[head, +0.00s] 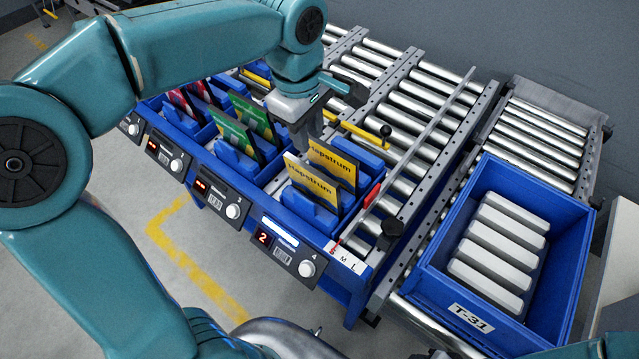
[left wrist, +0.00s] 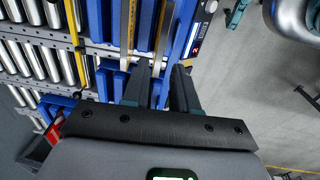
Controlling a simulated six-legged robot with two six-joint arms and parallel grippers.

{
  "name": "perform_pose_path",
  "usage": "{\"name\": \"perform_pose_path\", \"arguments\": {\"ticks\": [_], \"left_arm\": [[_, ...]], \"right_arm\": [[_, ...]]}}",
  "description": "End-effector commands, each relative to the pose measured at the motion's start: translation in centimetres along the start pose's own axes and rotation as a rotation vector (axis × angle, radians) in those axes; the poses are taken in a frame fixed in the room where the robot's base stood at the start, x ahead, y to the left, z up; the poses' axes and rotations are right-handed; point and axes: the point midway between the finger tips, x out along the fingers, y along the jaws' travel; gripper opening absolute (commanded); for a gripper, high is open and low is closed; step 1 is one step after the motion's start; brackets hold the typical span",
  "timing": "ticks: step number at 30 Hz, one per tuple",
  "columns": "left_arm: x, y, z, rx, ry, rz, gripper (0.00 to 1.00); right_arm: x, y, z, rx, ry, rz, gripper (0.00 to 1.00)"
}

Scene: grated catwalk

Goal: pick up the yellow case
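Two yellow cases stand upright in the end bay of a blue slotted rack. The nearer yellow case (head: 310,186) and the farther one (head: 335,162) carry dark lettering and lean slightly. In the left wrist view their thin edges show as two upright strips, one at left (left wrist: 127,32) and one nearer the middle (left wrist: 163,30). My left gripper (head: 306,138) points down just above and behind the cases. Its fingers (left wrist: 168,72) look apart in the left wrist view, with the middle strip close to them. Contact is not clear. My right gripper is out of view.
Green cases (head: 250,115) and red cases (head: 185,100) stand in neighbouring bays. A display panel (head: 285,247) fronts the rack. Roller conveyors (head: 430,100) lie behind. A blue tote (head: 440,285) holding several grey blocks stands at right.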

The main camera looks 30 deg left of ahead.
Motion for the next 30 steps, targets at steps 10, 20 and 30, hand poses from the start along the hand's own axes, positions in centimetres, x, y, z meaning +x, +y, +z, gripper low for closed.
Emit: {"name": "perform_pose_path", "arguments": {"ticks": [10,20,30], "left_arm": [[4.4,-0.1,0.3,0.009,-0.001,0.007,0.28],[10.1,0.3,0.2,0.011,-0.002,0.011,0.28],[14.3,0.1,-0.5,0.011,-0.002,0.009,0.28]], "right_arm": [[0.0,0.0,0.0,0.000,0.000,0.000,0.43],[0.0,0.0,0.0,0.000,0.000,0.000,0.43],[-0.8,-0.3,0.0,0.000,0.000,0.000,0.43]]}}
